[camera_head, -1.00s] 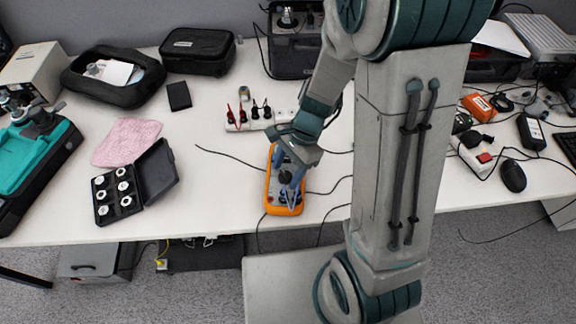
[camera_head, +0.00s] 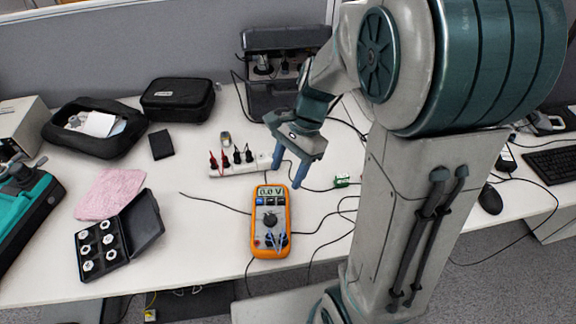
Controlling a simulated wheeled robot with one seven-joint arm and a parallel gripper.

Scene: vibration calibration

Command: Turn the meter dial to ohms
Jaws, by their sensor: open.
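The orange meter (camera_head: 270,222) lies face up on the white table near its front edge. Its display (camera_head: 270,192) reads what looks like 0.0 V. The dark round dial (camera_head: 270,219) sits mid-face; its pointer is too small to read. Leads are plugged in at the meter's lower end. My gripper (camera_head: 287,174) is open and empty, its two blue fingers pointing down. It is above and beyond the meter's far end, apart from the dial. Nothing hides the dial.
A white power strip (camera_head: 240,165) with several plugs lies behind the meter. Black cables run around it. At left are an open case of white discs (camera_head: 102,246), a pink cloth (camera_head: 105,195) and a black pouch (camera_head: 178,99). Clear table lies left of the meter.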

